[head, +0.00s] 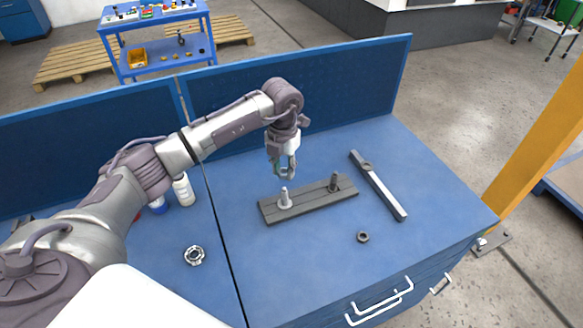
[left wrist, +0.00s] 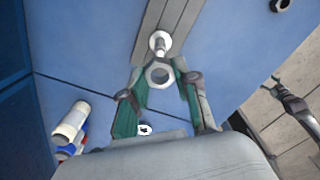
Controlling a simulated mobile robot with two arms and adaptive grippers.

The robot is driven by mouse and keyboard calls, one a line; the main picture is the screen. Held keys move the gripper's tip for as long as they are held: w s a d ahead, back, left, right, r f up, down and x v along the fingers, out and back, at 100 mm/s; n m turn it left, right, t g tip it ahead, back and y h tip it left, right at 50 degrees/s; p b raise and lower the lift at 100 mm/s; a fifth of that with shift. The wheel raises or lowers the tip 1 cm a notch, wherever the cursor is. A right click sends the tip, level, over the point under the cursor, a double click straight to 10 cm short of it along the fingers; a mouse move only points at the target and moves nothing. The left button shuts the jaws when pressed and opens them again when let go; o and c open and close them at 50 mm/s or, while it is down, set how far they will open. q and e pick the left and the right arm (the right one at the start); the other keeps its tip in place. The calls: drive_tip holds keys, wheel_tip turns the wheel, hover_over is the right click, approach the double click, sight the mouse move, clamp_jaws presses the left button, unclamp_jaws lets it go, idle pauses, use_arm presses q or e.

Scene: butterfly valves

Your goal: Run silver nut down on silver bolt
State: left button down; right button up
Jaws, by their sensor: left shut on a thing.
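My left gripper (head: 284,172) points down, shut on a silver nut. In the left wrist view the silver nut (left wrist: 159,75) shows as a pale ring between the fingertips (left wrist: 164,85). The silver bolt (head: 285,198) stands upright on the left part of a dark grey plate (head: 309,201). In the head view the nut is a little above and behind the bolt top. In the left wrist view the bolt (left wrist: 159,43) shows just past the nut, seemingly apart from it; the exact gap is hard to tell.
A dark bolt (head: 334,183) stands on the plate's right part. A silver round part (head: 194,256) and a white bottle (head: 184,190) are left. A blue panel (head: 320,84) closes the back.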

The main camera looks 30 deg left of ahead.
sight(284, 188)
use_arm(q)
drive_tip(key=shift+f+b, duration=1.5)
drive_tip(key=shift+f, duration=0.95)
drive_tip(key=shift+f, duration=0.1)
drive_tip(key=shift+f+b, duration=0.75)
drive_tip(key=shift+b, duration=0.3)
idle(0.8)
